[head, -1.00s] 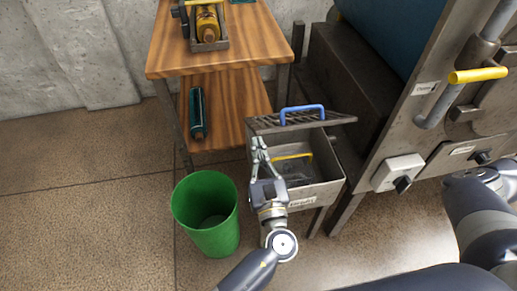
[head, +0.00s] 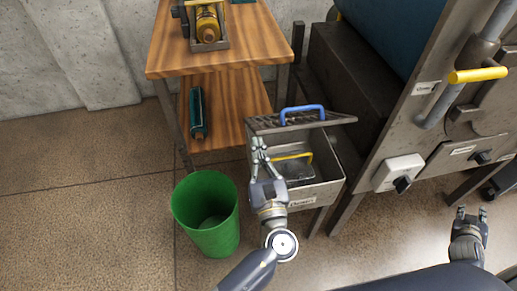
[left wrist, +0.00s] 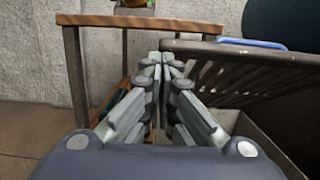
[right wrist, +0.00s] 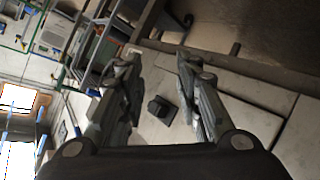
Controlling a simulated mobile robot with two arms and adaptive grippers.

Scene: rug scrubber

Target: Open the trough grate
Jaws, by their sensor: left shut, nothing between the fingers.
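The trough grate (head: 300,121) is a dark slatted panel with a blue handle (head: 302,110). It is tilted up above the grey metal trough (head: 318,194), whose inside shows below it with a yellow-handled part (head: 292,157). My left gripper (head: 259,146) is shut and empty at the grate's left edge. In the left wrist view the fingertips (left wrist: 166,60) are beside the slatted grate (left wrist: 245,75); I cannot tell whether they touch it. My right gripper (head: 474,211) is away at the lower right, over the floor. In the right wrist view its fingers (right wrist: 158,55) are spread and empty.
A green bin (head: 212,238) stands left of the trough. A wooden shelf unit (head: 250,45) with tools stands behind. The large machine with a yellow handle (head: 478,75) and a white switch box (head: 398,173) is at the right. Floor at the left is clear.

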